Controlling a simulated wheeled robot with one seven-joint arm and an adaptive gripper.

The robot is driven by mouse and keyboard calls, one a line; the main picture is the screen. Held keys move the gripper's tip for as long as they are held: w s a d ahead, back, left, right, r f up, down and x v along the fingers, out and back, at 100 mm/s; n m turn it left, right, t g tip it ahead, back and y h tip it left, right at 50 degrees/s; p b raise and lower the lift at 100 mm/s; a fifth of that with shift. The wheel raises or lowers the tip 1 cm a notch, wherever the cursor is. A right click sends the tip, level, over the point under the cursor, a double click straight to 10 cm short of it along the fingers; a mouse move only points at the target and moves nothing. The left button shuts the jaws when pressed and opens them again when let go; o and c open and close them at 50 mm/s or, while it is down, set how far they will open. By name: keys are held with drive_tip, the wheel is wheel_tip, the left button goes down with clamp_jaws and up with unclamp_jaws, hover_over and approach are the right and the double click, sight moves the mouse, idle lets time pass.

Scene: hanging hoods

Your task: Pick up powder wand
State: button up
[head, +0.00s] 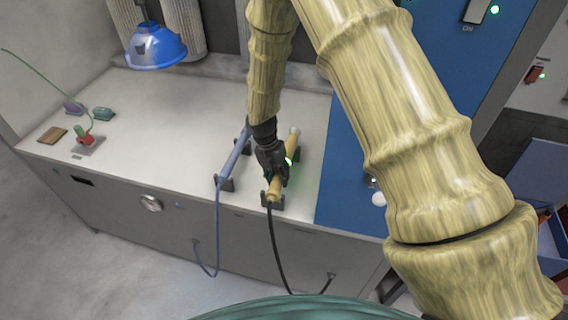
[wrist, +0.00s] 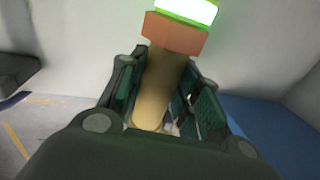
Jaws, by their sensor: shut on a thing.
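A tan wand (head: 290,152) with a black hose at its near end lies along its dark holders on the pale worktop. My gripper (head: 273,170) reaches down from above and is shut around the middle of this wand. In the wrist view the wand (wrist: 160,90) runs between the green-padded fingers, with an orange collar and a glowing green-white part beyond them. I cannot tell whether it rests in the holders or is just clear of them. A blue-lavender wand (head: 236,153) with a blue hose lies in holders just to the left. No label shows which is the powder wand.
A blue hood lamp (head: 155,48) hangs above the worktop (head: 180,115) at the back left. Small coloured items and a red-and-green tool (head: 84,138) sit at the far left. A blue panel (head: 350,165) stands to the right. The black hose (head: 277,250) hangs over the front.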

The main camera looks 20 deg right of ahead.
drive_tip(key=shift+r+p, duration=0.7)
drive_tip(key=shift+r, duration=0.15)
wheel_tip(320, 180, up, 3)
drive_tip(key=shift+f+p, duration=0.2)
drive_tip(key=shift+p, duration=0.9)
drive_tip(key=s+a+p, duration=0.2)
drive_tip(key=s, duration=1.4)
drive_tip(key=shift+d+r+p, duration=0.2)
drive_tip(key=shift+r+p, duration=2.15)
drive_tip(key=shift+r, duration=0.55)
drive_tip(key=shift+w+a, duration=0.1)
drive_tip(key=shift+w, duration=0.05)
